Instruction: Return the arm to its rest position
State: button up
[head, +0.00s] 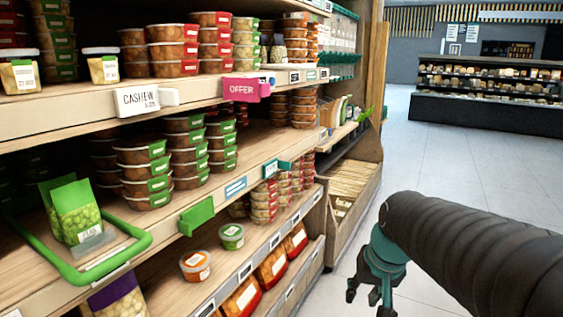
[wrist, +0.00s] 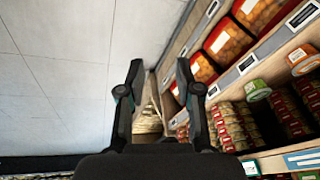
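My arm (head: 470,250), in a black ribbed cover, reaches in from the right edge of the head view. My gripper (head: 368,294) hangs at its end, pointing down over the tiled floor to the right of the shelf unit. In the wrist view my gripper (wrist: 160,72) has its two fingers well apart, with nothing between them. No item touches the fingers.
A stocked shelf unit (head: 60,105) fills the left of the head view. The floor (head: 440,165) is clear to the right. A dark display counter (head: 490,110) stands far back.

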jog(key=s+n+t+h, duration=0.1)
jog(key=s+t, duration=0.1)
jog(key=s, duration=1.1)
jog(key=shift+n, duration=0.3)
